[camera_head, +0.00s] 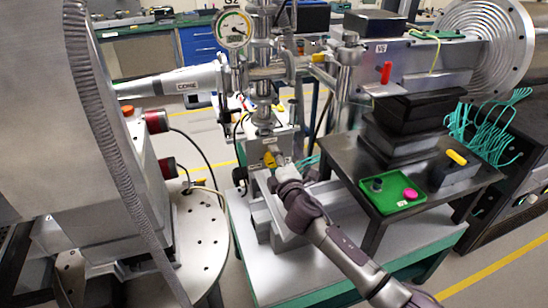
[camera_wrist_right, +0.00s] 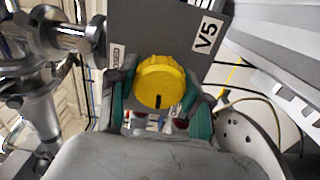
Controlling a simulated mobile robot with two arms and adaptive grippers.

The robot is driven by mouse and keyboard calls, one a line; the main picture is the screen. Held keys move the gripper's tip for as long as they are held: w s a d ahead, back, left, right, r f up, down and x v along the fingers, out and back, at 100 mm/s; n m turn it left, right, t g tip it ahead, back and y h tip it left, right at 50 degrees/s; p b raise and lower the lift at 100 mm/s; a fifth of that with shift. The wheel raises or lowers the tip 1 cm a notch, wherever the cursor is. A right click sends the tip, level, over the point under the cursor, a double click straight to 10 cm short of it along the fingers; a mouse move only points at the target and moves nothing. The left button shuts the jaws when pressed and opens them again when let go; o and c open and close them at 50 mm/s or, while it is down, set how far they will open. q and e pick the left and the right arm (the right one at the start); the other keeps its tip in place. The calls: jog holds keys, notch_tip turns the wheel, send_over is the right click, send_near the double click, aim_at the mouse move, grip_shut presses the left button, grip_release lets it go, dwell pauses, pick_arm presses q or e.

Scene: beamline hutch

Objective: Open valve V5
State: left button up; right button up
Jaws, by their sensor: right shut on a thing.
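The yellow round knob (camera_wrist_right: 160,84) of valve V5 sits on a grey box (camera_wrist_right: 150,35) whose white label reads V5. A black mark on the knob points down in the right wrist view. The knob also shows small in the head view (camera_head: 269,159), partly hidden by my gripper. My right gripper (camera_wrist_right: 159,105) is shut on the knob, with one teal-padded finger on each side of it. In the head view my right gripper (camera_head: 276,166) reaches the valve from the lower right. My left gripper is not in view.
A gauge (camera_head: 232,29) labelled G2 and steel piping stand above the valve. At right, a dark stand (camera_head: 350,170) bears a green tray (camera_head: 411,208) with small parts. A red lever (camera_head: 386,72) is behind it. A perforated round plate (camera_head: 205,240) lies at left, with cables nearby.

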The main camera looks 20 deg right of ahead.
jog(key=shift+n+p, duration=0.55)
jog(key=shift+n, duration=1.65)
jog(key=o, duration=1.2)
jog(key=shift+c, duration=0.2)
jog(key=s, duration=1.2)
jog(key=shift+d, duration=0.15)
jog(key=shift+f, duration=0.1)
